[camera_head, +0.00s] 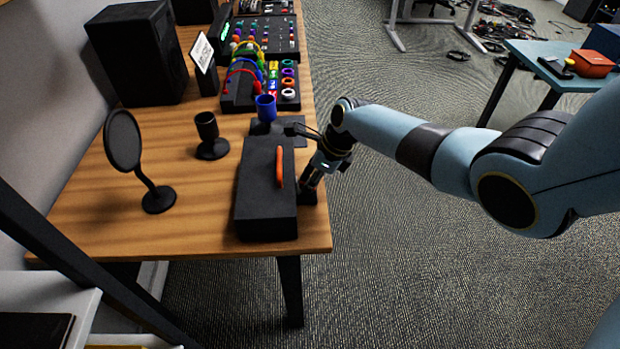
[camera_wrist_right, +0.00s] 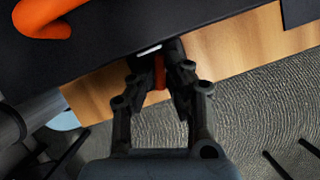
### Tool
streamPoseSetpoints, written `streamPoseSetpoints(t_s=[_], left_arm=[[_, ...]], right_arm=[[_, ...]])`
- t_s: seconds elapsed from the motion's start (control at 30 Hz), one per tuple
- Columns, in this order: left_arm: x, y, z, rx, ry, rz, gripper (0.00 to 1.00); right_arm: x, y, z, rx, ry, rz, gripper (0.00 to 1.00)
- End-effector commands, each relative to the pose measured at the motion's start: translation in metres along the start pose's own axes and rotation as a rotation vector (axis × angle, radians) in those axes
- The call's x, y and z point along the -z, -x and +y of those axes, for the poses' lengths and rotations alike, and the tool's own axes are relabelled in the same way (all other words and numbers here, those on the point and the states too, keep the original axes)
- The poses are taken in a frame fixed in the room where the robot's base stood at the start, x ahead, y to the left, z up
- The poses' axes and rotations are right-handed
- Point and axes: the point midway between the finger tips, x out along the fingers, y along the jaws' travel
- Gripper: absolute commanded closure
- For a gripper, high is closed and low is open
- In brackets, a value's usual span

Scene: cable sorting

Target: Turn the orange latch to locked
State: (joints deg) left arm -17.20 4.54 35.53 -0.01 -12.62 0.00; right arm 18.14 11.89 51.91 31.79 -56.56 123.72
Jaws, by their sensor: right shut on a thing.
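A black case (camera_head: 262,205) lies on the wooden desk near its right front edge, with an orange handle (camera_head: 280,167) on top. The orange handle also shows large at the top left of the right wrist view (camera_wrist_right: 42,18). My right gripper (camera_head: 309,187) is at the right side of the case. In the right wrist view its fingers (camera_wrist_right: 160,84) are shut on the small upright orange latch (camera_wrist_right: 159,70), beside the dark case wall. The fingers hide much of the latch, so its exact turn cannot be told. My left gripper is not in view.
A blue cup (camera_head: 265,107), a black cup on a stand (camera_head: 207,128) and a round black disc on a stand (camera_head: 123,140) are behind and left of the case. A rack of coloured cables (camera_head: 262,88) stands farther back.

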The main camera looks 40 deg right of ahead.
Motion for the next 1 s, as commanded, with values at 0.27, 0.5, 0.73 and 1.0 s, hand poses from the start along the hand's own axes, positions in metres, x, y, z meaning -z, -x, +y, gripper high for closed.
streamPoseSetpoints(t_s=[0.27, 0.5, 0.73, 1.0], left_arm=[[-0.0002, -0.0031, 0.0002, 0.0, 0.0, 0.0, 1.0], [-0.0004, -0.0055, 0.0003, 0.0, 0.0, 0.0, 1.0], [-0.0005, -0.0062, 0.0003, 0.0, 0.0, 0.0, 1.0], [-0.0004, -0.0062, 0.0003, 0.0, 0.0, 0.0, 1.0]], right_arm=[[0.0009, -0.001, -0.0014, -0.078, 0.182, 0.002, 1.0], [0.0007, -0.0011, -0.0017, -0.117, 0.28, 0.002, 1.0], [0.0006, -0.001, -0.0018, -0.132, 0.316, 0.001, 1.0], [0.0008, -0.0009, -0.0016, -0.133, 0.321, 0.002, 1.0]])
